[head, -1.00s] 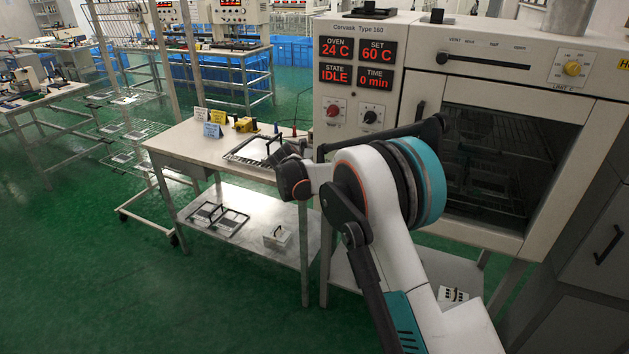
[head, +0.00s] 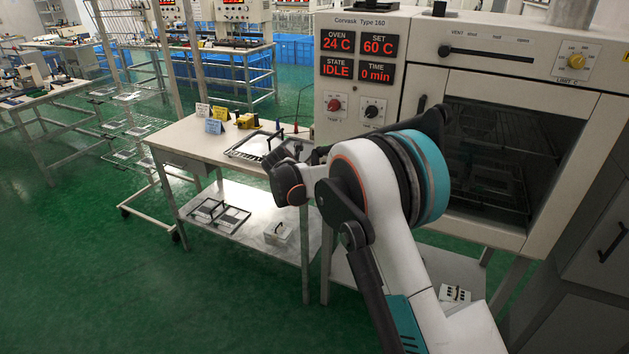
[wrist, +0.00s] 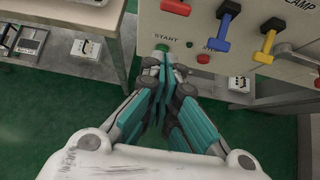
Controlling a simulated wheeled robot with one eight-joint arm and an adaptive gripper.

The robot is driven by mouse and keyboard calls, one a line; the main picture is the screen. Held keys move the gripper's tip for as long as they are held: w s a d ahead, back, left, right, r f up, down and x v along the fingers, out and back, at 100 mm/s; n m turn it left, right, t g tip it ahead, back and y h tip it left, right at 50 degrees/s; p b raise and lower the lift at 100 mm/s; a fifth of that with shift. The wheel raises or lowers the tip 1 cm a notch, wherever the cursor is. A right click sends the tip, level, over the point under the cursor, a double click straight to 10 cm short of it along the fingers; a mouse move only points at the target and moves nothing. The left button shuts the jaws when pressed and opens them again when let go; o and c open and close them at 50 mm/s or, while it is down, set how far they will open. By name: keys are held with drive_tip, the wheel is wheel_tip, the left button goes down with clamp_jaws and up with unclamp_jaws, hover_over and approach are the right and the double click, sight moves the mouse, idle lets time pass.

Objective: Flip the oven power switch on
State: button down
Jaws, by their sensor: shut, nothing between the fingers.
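The oven (head: 460,25) stands at the right in the head view, with lit displays reading OVEN 24 C, SET 60 C, STATE IDLE and TIME 0 min. In the wrist view its panel (wrist: 285,68) carries a red lever (wrist: 175,6), a blue lever (wrist: 226,20) and a yellow lever (wrist: 268,42). Below are a green button (wrist: 162,48) marked START and a red button (wrist: 203,58). No label I can read names the power switch. My gripper (wrist: 163,72) is shut and empty, its tips just below the green button; contact is unclear. My arm hides the lower panel in the head view.
A bench (head: 185,133) with a frame, small cards and a yellow object stands left of the oven. Its lower shelf (head: 262,205) holds another frame and a small box. The green floor (head: 90,270) at the left front is clear.

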drive_tip(key=p+v, duration=0.1)
drive_tip(key=v, duration=0.7)
drive_tip(key=shift+w+d+r+p, duration=0.15)
drive_tip(key=shift+w+r+p, duration=0.1)
drive_tip(key=shift+r+p, duration=0.2)
